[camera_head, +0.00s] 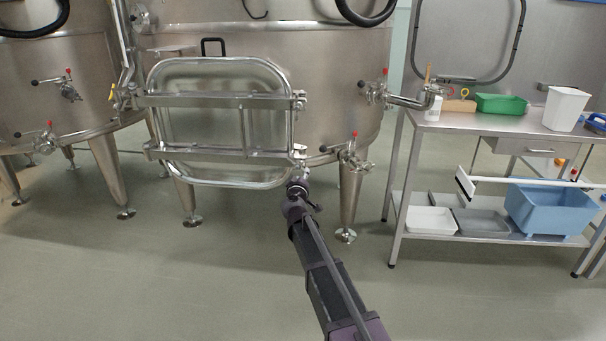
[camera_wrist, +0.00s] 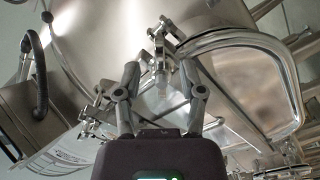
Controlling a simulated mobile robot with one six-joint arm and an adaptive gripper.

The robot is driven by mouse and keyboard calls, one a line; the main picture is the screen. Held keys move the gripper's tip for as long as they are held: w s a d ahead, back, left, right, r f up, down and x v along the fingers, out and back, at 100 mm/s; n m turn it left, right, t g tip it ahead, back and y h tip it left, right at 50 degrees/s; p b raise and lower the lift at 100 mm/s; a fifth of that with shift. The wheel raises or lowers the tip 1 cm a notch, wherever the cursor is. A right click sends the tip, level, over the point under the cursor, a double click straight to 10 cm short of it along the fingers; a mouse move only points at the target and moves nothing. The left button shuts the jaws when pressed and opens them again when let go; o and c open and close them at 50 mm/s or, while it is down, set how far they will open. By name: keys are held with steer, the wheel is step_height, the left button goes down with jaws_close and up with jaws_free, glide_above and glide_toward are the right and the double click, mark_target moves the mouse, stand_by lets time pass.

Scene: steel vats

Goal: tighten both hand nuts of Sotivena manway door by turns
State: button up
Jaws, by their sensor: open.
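The manway door (camera_head: 211,123) is a rounded rectangular steel door on the front of the middle vat, crossed by two horizontal bars. It looks closed against the vat. The upper hand nut (camera_head: 299,100) is at the right end of the upper bar, and the lower hand nut (camera_head: 299,152) is at the right end of the lower bar. My gripper (camera_head: 299,176) is just below the lower nut. In the wrist view my gripper (camera_wrist: 160,78) is open, with fingers spread around bright hardware beside the door (camera_wrist: 250,85). Contact cannot be told.
A valve with a red knob (camera_head: 354,150) sits close to the right of my gripper, above a vat leg (camera_head: 348,205). Another valve (camera_head: 375,92) is higher up. A steel table (camera_head: 480,127) with containers stands at right. The floor in front is clear.

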steer(key=s, duration=0.8)
steer(key=shift+s+a, duration=0.2)
steer(key=shift+s, duration=0.2)
steer(key=s+d+f+m+g+h, duration=0.2)
steer(key=s+d+f+m+g, duration=0.1)
steer(key=d, duration=0.5)
steer(key=s+d+f+m+g+h, duration=0.2)
steer(key=s+d+f+g, duration=0.15)
steer(key=d, duration=0.35)
steer(key=s+d+f+m+g+h, duration=0.2)
steer(key=s+d+f+m, duration=0.15)
steer(key=d, duration=0.45)
steer(key=s+d+f+g+y, duration=0.25)
steer(key=s+f+g, duration=0.2)
steer(key=s, duration=0.55)
steer(key=s+d+f+g+y, duration=0.1)
steer(key=s+f+g+y, duration=0.35)
steer(key=s, duration=0.45)
step_height(320, 180, up, 35)
steer(key=p, duration=3.4)
steer(key=shift+s+f+m, duration=0.15)
steer(key=shift+m, duration=0.2)
steer(key=shift+d+g, duration=0.1)
steer(key=shift+g, duration=0.15)
